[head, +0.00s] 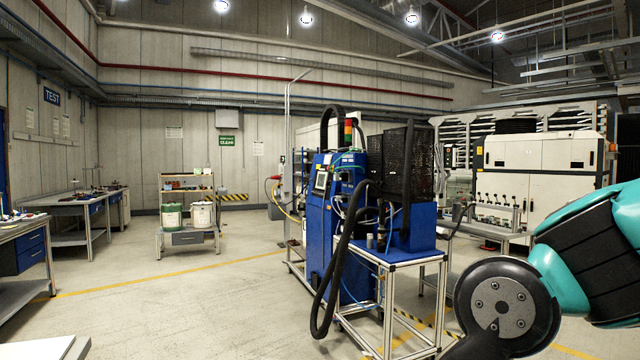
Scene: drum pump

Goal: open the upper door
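A blue machine cabinet (322,225) stands in the middle of the head view, with a small display (321,181) on its upper front. To its right a dark mesh enclosure (402,165) sits above a blue base (415,228) on an aluminium-framed table. I cannot tell which panel is the upper door, and no door is clearly seen open. Thick black hoses hang in front of the cabinet and hide part of it. My teal and black arm shows at the lower right, apart from the machine. My gripper is not in view.
The aluminium-framed table (385,258) stands at the machine's front right. A shelf cart (187,236) with buckets is at the back left, and workbenches (75,222) line the left. A large white machine (535,165) stands at the right. The floor left of the machine is clear.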

